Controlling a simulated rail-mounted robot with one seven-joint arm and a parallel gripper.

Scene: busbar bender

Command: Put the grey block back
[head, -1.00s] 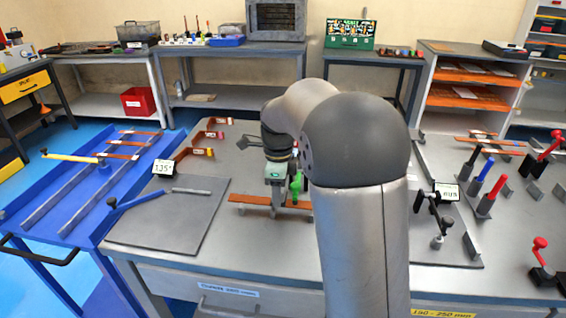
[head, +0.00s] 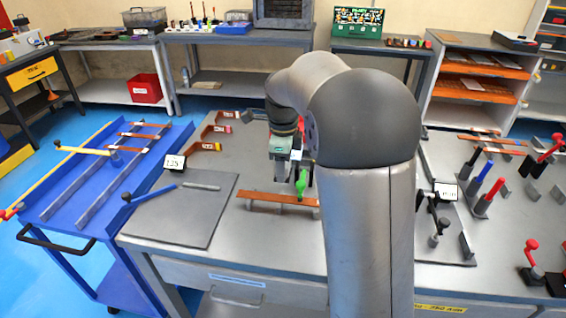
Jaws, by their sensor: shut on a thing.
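My gripper (head: 283,170) is at the middle of the grey bench, partly hidden behind my own arm. It points down, a little above and behind a copper bar (head: 262,196). It is shut on a small grey piece that I take for the grey block; its outline is hard to make out against the fingers. The copper bar lies across low grey supports on the bench. A green handle (head: 302,183) stands just right of my gripper, close to the bar.
A dark grey plate (head: 185,222) with a blue-handled lever (head: 152,192) lies to the left. Copper angle pieces (head: 205,146) stand behind it. A blue cart (head: 60,205) is at far left. Red and blue levers (head: 487,180) stand at right. My arm hides the bench's middle right.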

